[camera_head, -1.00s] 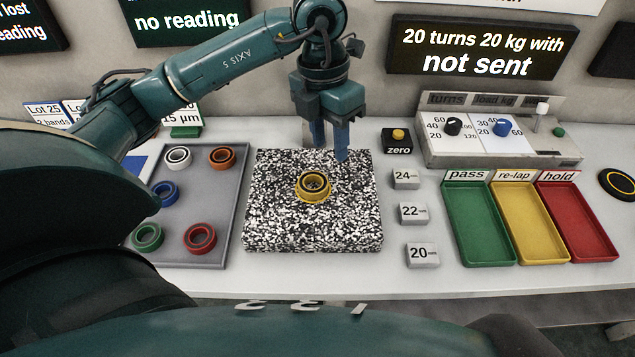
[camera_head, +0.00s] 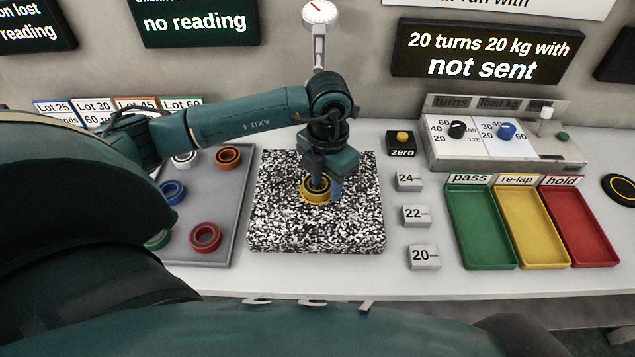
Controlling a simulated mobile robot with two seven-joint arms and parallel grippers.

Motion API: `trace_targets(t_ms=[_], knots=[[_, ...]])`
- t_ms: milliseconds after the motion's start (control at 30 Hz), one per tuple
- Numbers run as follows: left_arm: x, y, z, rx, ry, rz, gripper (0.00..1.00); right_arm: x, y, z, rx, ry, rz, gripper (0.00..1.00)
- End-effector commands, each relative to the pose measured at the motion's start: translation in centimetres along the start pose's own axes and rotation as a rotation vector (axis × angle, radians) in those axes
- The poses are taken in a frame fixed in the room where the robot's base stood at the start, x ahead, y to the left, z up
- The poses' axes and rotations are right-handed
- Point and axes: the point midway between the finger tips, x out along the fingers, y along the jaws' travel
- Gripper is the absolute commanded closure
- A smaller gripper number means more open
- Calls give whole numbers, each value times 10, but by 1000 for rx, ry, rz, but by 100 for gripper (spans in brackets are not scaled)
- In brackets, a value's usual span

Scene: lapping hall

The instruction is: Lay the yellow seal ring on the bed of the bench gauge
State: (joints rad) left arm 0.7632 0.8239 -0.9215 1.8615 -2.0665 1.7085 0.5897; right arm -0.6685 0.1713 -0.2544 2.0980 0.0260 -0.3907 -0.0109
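The yellow seal ring (camera_head: 314,196) lies flat on the black-and-white speckled slab (camera_head: 290,230), with a dark opening in its middle. The slab appears to be the bed of the bench gauge, whose white dial (camera_head: 320,12) stands on a post behind it. My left gripper (camera_head: 327,184) is low over the slab at the ring. Its blue fingers stand apart, one over the ring's opening and one at its right side, covering part of the ring. I cannot tell whether they touch it. My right gripper is not in view.
A grey tray (camera_head: 222,225) at left holds several coloured rings, partly behind my arm. Right of the slab are the zero button (camera_head: 402,139), weights marked 24 (camera_head: 409,182), 22 and 20, and green (camera_head: 480,230), yellow and red trays. A control box (camera_head: 500,150) stands behind.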

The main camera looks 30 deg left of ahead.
Motion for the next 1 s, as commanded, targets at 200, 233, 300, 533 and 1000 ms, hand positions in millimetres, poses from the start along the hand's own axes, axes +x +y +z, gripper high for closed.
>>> trace_targets(t_ms=[200,233,300,533,1000], knots=[[14,0,0,0,0,0,62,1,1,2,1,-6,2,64],[14,0,0,0,-1,0,62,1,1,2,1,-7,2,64],[14,0,0,0,-1,0,62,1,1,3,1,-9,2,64],[13,0,0,0,-1,0,76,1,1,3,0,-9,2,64],[13,0,0,0,-1,0,100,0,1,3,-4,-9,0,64]])
